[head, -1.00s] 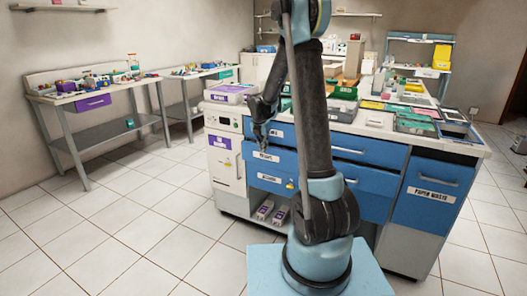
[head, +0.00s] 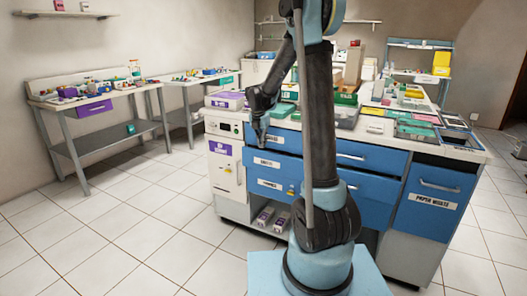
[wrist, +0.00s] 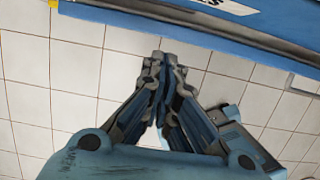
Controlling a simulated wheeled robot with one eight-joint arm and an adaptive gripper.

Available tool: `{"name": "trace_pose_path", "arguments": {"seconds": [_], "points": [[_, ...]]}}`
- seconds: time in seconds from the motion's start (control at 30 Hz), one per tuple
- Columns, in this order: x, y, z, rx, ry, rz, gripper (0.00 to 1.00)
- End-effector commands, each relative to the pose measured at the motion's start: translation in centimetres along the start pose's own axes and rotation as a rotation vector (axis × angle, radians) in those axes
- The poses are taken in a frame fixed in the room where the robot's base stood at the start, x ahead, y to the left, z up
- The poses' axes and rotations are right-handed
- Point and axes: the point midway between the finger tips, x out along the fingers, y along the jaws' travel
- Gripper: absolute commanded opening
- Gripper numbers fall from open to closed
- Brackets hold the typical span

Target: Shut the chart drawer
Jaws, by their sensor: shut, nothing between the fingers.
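The blue drawer fronts are on the near side of the central cabinet. Their white labels are too small to read with certainty in the head view. The middle drawer (head: 310,177) appears to stand out from the cabinet and is probably the chart drawer; how far it stands out I cannot tell. My gripper (head: 262,142) is shut and empty, pointing down in front of the upper drawer's left end. In the wrist view, my gripper (wrist: 162,62) is over the floor, with a blue drawer front (wrist: 150,18) and part of its white label beyond the fingertips. Contact is not visible.
A blue drawer labelled paper waste (head: 436,190) is at the cabinet's right. A white unit with a purple label (head: 226,160) is at its left. Trays and boxes cover the countertop (head: 376,128). Tiled floor (head: 130,225) is clear at left; a side bench (head: 100,101) stands beyond.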

Motion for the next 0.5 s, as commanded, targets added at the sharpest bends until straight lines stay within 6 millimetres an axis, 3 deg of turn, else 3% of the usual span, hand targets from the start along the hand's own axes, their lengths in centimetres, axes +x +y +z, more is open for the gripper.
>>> {"name": "trace_pose_path", "arguments": {"seconds": [0.23,0.5], "points": [[-3.7,0.0,0.0,-0.001,0.0,0.0,0.0],[-4.8,-0.9,-1.1,0.0,-0.018,0.0,0.0]]}}
